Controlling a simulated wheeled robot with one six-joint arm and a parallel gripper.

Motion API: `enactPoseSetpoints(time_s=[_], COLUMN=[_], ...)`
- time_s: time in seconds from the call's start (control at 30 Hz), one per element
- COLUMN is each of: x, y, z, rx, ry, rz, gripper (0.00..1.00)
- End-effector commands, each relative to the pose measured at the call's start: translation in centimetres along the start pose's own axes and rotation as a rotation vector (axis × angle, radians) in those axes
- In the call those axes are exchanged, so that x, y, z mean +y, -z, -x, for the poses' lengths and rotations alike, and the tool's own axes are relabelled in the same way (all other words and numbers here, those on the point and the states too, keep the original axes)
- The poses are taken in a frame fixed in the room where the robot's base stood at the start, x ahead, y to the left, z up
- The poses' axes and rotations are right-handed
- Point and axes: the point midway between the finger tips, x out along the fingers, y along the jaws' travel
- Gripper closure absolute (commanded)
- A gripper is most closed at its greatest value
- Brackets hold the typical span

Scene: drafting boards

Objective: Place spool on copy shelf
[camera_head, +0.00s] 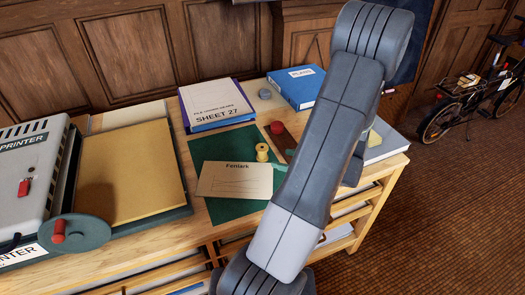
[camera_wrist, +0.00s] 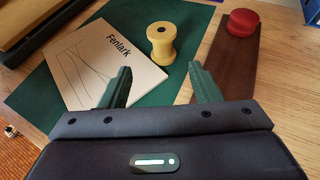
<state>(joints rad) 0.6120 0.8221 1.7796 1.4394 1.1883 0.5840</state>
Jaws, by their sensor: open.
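A yellow spool (camera_head: 262,152) stands upright on the green mat (camera_head: 230,208), beside the tan "Fenlark" card (camera_head: 235,180). In the wrist view the spool (camera_wrist: 161,45) stands just beyond my gripper (camera_wrist: 160,72), about in line with the gap between its fingers. My gripper is open, with nothing between the green fingers. In the head view my arm hides most of the gripper. Shelves (camera_head: 347,213) show under the tabletop at the right end, partly behind my arm. No label shows which one is the copy shelf.
A red round knob sits on a dark brown strip (camera_wrist: 231,62) right of the spool. A printer (camera_head: 28,165) and board with yellow paper (camera_head: 125,175) fill the left. The "SHEET 27" stack (camera_head: 215,103) and blue "PLANS" binder (camera_head: 297,87) lie at the back.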

Motion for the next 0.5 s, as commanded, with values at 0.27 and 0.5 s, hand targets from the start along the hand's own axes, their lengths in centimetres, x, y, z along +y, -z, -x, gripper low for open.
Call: enactPoseSetpoints(time_s=[0.27, 0.5], x=[0.0, -0.1], y=[-0.1, -0.4], z=[-4.8, -6.4], rx=[0.000, 0.000], ry=[-0.004, -0.003], rz=[0.000, 0.001], gripper=[0.43, 0.43])
